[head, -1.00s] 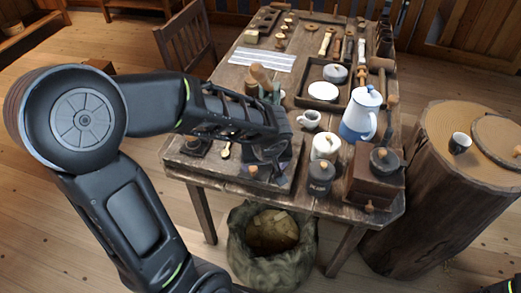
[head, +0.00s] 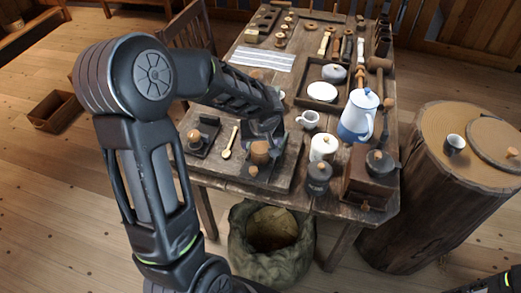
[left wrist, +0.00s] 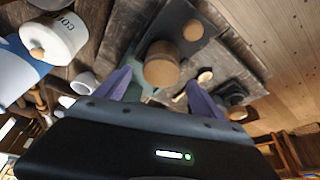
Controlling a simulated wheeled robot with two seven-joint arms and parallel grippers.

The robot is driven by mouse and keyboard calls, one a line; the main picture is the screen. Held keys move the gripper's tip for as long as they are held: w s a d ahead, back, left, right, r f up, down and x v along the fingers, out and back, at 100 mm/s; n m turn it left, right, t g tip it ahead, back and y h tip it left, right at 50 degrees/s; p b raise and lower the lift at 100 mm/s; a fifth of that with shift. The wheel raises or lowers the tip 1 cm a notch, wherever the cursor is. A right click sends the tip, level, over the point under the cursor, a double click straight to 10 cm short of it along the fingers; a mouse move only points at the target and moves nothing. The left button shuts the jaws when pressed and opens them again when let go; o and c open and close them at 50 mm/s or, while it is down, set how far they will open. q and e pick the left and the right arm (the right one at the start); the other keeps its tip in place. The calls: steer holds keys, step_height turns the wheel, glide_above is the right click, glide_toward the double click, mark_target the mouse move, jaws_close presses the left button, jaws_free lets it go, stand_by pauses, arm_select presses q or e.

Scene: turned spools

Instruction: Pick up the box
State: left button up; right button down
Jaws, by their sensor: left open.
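A small round wooden lidded pot (head: 260,152), perhaps the box, stands on a dark board (head: 225,168) at the table's front left. It also shows in the left wrist view (left wrist: 161,68), framed between my two fingers. My left gripper (head: 264,128) is open and empty, just behind and above the pot; contact cannot be told. It also shows in the left wrist view (left wrist: 160,90). A squarer brown wooden box (head: 368,188) with a dark round top stands at the front right corner. My right gripper is out of view.
A white lidded jar (head: 323,147), a dark jar (head: 318,178), a white mug (head: 309,119) and a blue-white pot (head: 357,120) stand to the right. A wooden spoon (head: 229,143) lies left. A sack (head: 272,245) stands below; an open wooden crate (head: 55,110) is on the floor.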

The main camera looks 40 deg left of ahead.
arm_select(q)
steer(key=shift+x, duration=1.25)
steer(key=shift+s+d, duration=0.1)
steer(key=shift+c, duration=0.4)
steer(key=c, duration=1.6)
steer(key=shift+o, duration=0.2)
